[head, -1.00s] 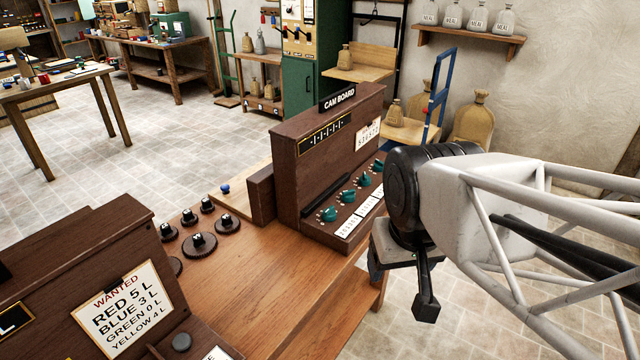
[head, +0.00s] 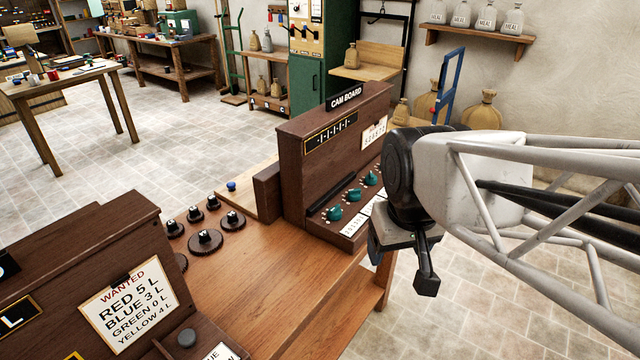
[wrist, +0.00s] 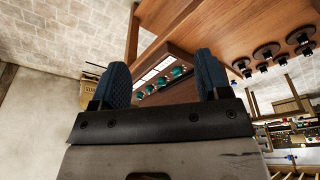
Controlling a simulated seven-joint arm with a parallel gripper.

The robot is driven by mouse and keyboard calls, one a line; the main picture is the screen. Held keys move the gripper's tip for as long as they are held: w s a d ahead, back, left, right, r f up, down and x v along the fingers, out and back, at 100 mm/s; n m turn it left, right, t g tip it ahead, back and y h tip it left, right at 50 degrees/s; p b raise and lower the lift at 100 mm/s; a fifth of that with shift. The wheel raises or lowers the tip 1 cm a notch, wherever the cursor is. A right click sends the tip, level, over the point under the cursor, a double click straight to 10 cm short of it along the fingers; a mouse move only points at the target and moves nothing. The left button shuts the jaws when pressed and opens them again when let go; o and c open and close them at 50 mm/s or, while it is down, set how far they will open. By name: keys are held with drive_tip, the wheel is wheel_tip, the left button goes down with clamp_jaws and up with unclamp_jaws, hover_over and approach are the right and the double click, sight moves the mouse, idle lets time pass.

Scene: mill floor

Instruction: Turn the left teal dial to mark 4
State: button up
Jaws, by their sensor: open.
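The left teal dial (head: 334,213) is at the near left end of a row of teal dials on the sloped front of the brown cam board (head: 292,165). Its pointer mark is too small to read. White number cards lie along the row. My gripper (head: 375,250) is to the right of the left dial, apart from it and mostly hidden behind my wrist. In the wrist view my gripper (wrist: 162,64) shows two blue fingers spread wide with nothing between them. The dial row shows beyond the fingers, with the left dial (wrist: 177,72) seemingly at its right end.
Black-knobbed round cams (head: 205,240) sit on the wooden bench (head: 250,285) left of the board. A blue peg (head: 231,186) stands on a pale wood piece. A "WANTED" card (head: 128,306) is on a brown box at front left. The bench middle is clear.

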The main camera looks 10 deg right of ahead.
drive_tip(key=w+n, duration=0.3)
drive_tip(key=w, duration=0.9)
drive_tip(key=n+g, duration=0.2)
drive_tip(key=n, duration=0.3)
hover_over(335, 207)
drive_tip(key=s, duration=0.1)
wheel_tip(335, 207, down, 12)
drive_tip(key=shift+s+f, duration=0.1)
drive_tip(key=shift+w+f, duration=0.5)
drive_tip(key=shift+w, duration=0.05)
drive_tip(key=shift+f, duration=3.85)
drive_tip(key=c, duration=0.9)
drive_tip(key=shift+c, duration=0.2)
